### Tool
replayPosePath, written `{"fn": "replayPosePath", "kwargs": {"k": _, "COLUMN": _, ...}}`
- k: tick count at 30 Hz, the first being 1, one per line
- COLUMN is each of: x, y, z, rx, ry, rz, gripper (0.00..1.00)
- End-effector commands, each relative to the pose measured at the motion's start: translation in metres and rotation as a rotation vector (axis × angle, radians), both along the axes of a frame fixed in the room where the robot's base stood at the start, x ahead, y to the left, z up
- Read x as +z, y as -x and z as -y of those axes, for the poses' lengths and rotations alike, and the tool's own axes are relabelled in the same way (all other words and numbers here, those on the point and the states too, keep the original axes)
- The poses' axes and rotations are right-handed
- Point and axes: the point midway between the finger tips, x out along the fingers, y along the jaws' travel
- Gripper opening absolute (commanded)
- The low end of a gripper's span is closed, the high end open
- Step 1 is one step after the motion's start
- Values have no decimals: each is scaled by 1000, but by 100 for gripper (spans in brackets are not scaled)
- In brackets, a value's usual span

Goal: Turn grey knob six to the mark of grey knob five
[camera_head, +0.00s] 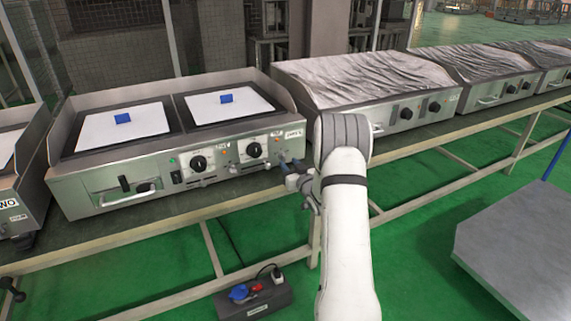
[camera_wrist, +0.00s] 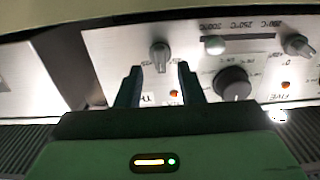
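In the wrist view, where the panel's lettering is upside down, a grey knob (camera_wrist: 160,57) sits ahead of the gap between my fingertips, its handle nearly vertical. I take it as knob six; its label is partly hidden. Another grey knob (camera_wrist: 299,46), its handle slanted down to the right, is at the right edge, with a label reading FIVE below and left of it. My gripper (camera_wrist: 159,72) is open, with its dark fingers spread on either side of the first knob. I cannot tell whether they touch it. In the head view my gripper (camera_head: 290,171) is at the panel's right end.
A round black knob (camera_wrist: 233,83) is close to the right finger, with a smaller light knob (camera_wrist: 214,45) above it. The griddle (camera_head: 180,130) carries blue blocks on white plates. A covered griddle (camera_head: 365,85) stands to its right. A socket box (camera_head: 254,297) is on the floor.

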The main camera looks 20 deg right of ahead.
Motion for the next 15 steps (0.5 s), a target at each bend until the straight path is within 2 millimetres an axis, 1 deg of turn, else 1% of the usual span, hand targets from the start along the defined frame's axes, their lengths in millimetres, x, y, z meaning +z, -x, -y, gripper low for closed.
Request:
{"fn": "replayPosePath", "kwargs": {"k": 1, "x": -1, "y": -8, "z": -1, "rx": 2, "ry": 1, "rz": 1, "gripper": 35}}
{"fn": "replayPosePath", "kwargs": {"k": 3, "x": -1, "y": -16, "z": -1, "rx": 2, "ry": 2, "rz": 1, "gripper": 35}}
{"fn": "replayPosePath", "kwargs": {"k": 6, "x": 0, "y": -25, "z": -1, "rx": 1, "ry": 1, "rz": 0, "gripper": 35}}
{"fn": "replayPosePath", "kwargs": {"k": 9, "x": 0, "y": -28, "z": -2, "rx": 1, "ry": 0, "rz": -1, "gripper": 35}}
{"fn": "replayPosePath", "kwargs": {"k": 15, "x": 0, "y": -29, "z": -2, "rx": 1, "ry": 0, "rz": -1, "gripper": 35}}
